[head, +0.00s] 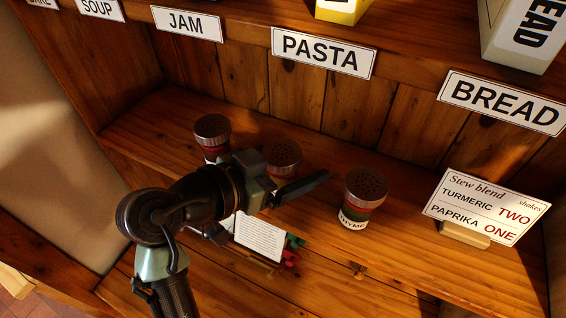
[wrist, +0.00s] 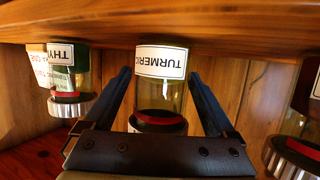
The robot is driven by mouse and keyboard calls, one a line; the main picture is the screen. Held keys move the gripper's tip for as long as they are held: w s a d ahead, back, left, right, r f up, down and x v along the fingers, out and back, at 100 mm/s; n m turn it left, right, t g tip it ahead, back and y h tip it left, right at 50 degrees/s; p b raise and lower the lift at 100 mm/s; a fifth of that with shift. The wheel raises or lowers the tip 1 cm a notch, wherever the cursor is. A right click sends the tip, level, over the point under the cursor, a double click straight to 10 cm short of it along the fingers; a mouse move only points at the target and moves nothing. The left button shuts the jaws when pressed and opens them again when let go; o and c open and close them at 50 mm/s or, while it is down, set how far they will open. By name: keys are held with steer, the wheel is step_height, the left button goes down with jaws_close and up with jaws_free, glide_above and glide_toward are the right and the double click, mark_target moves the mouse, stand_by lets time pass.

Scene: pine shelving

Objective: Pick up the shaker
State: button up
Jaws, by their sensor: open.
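The turmeric shaker (wrist: 161,95) stands between the two fingers of my gripper (wrist: 160,74) in the wrist view, which is upside down. The fingers are open on either side of it, with a gap visible. In the head view its metal lid (head: 282,153) shows behind my gripper, which hides most of its body. A thyme shaker (head: 364,192) stands to its right, also seen in the wrist view (wrist: 68,80). Another shaker (head: 212,133) stands to its left, its label mostly hidden by my arm.
A "Stew blend" card (head: 483,208) on a wooden stand is at the right of the shelf (head: 420,235). A paper card (head: 259,237) and small red and green items (head: 291,252) lie below my gripper. The upper shelf with name labels (head: 320,52) hangs above.

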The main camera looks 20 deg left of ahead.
steer(key=shift+w, duration=0.15)
jaws_close()
stand_by(0.4)
steer(key=shift+r, duration=0.1)
